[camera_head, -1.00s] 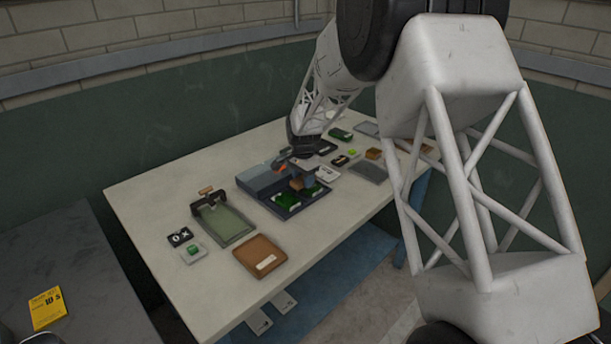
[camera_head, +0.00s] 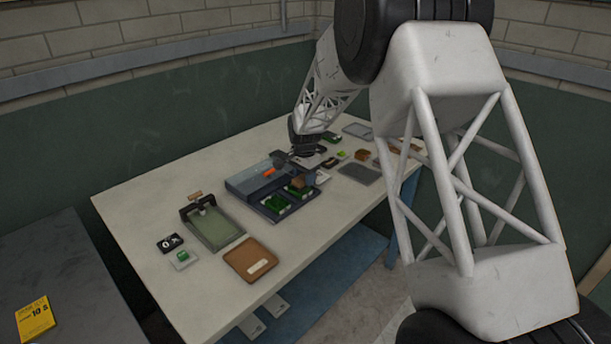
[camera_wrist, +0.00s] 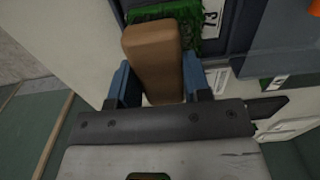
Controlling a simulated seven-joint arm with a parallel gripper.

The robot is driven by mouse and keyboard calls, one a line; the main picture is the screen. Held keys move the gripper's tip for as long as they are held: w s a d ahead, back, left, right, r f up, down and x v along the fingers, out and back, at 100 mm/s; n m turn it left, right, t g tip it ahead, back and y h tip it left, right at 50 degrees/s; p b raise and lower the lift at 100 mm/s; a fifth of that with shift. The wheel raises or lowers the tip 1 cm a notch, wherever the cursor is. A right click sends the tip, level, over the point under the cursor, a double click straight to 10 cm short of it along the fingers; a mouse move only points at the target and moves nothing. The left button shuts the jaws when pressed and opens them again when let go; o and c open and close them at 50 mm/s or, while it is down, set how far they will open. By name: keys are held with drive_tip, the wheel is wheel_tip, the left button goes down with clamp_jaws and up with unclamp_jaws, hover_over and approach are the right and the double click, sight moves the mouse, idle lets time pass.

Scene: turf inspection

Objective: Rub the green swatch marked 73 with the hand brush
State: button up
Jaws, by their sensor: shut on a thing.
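My gripper (camera_wrist: 158,82) is shut on the brown wooden hand brush (camera_wrist: 153,50), with one blue finger on each side of it. In the head view my gripper (camera_head: 301,168) and the brush (camera_head: 303,181) are above the far right part of the dark tray. The green swatch marked 73 (camera_wrist: 185,13) lies in a dark compartment at the top of the wrist view, partly covered by the brush. I cannot tell whether the bristles touch it. Two green swatches show in the tray in the head view, a nearer one (camera_head: 275,203) and one beside the brush; their marks are unreadable there.
The tray (camera_head: 250,182) has a raised grey-blue back with an orange item (camera_head: 269,171). A green-surfaced clipboard-like frame (camera_head: 215,228) and a brown board (camera_head: 251,259) lie to the left. Small cards and a grey pad (camera_head: 359,174) lie to the right.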

sight(296, 181)
drive_tip(key=s+a, duration=0.2)
drive_tip(key=a, duration=0.1)
drive_tip(key=shift+s, duration=0.4)
drive_tip(key=shift+s+a+r, duration=0.1)
drive_tip(key=shift+s+a, duration=0.1)
drive_tip(key=shift+d+r, duration=0.1)
drive_tip(key=shift+r, duration=3.85)
drive_tip(key=s+d+f, duration=0.2)
drive_tip(key=s+d, duration=0.1)
drive_tip(key=s, duration=0.5)
drive_tip(key=s+d+f, duration=0.2)
drive_tip(key=s+d, duration=0.1)
drive_tip(key=s, duration=0.6)
drive_tip(key=s+d+f, duration=0.2)
drive_tip(key=s+d, duration=0.1)
drive_tip(key=s, duration=0.6)
drive_tip(key=shift+f, duration=0.3)
drive_tip(key=shift+d, duration=0.1)
drive_tip(key=w+a, duration=0.1)
drive_tip(key=w, duration=0.4)
drive_tip(key=w+f, duration=0.1)
drive_tip(key=w, duration=0.4)
drive_tip(key=w+a, duration=0.1)
drive_tip(key=w, duration=0.5)
drive_tip(key=shift+a+f, duration=0.25)
drive_tip(key=shift+a, duration=0.1)
drive_tip(key=shift+s+f, duration=0.1)
